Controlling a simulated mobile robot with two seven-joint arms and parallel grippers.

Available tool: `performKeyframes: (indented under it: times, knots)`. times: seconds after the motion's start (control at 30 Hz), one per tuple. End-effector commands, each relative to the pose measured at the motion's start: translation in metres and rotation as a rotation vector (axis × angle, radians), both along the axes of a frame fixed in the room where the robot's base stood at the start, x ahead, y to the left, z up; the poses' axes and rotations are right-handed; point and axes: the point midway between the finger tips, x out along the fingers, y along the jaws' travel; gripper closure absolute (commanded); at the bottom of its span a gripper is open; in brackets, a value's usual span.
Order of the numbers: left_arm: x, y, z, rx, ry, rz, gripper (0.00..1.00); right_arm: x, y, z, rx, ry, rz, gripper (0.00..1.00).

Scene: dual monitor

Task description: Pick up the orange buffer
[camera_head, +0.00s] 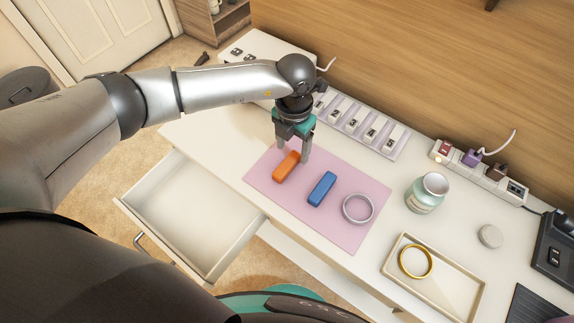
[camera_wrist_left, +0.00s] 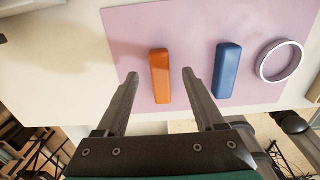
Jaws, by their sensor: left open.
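The orange buffer (camera_head: 286,167) is a small rounded block lying on the left part of a pink mat (camera_head: 335,226). My left gripper (camera_head: 293,152) hangs pointing down just above it, open and empty. In the left wrist view the orange buffer (camera_wrist_left: 160,76) lies ahead between the lines of the two fingers, nearer the middle of the gap (camera_wrist_left: 160,78). I cannot tell whether the fingertips reach down beside it. My right gripper is not in view.
A blue block (camera_head: 321,189) and a silver ring (camera_head: 358,208) lie right of the buffer. A jar (camera_head: 427,193), a tray (camera_head: 440,294) with a gold ring (camera_head: 415,261), and power strips (camera_head: 480,171) stand further right. An open drawer (camera_head: 190,215) juts out at the front left.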

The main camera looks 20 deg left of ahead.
Motion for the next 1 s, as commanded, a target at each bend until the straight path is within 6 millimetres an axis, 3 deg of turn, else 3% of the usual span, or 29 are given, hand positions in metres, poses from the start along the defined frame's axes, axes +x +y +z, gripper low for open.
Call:
performKeyframes:
  times: [0.2, 0.47, 1.0]
  knots:
    - [-0.001, 0.000, -0.029, -0.001, 0.001, 0.001, 0.30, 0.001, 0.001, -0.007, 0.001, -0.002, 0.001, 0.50]
    - [0.000, 0.000, -0.030, -0.001, 0.000, -0.001, 0.30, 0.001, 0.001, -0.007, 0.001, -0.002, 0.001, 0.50]
    - [0.000, 0.001, -0.029, -0.001, 0.000, 0.000, 0.90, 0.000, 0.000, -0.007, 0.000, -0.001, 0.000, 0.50]
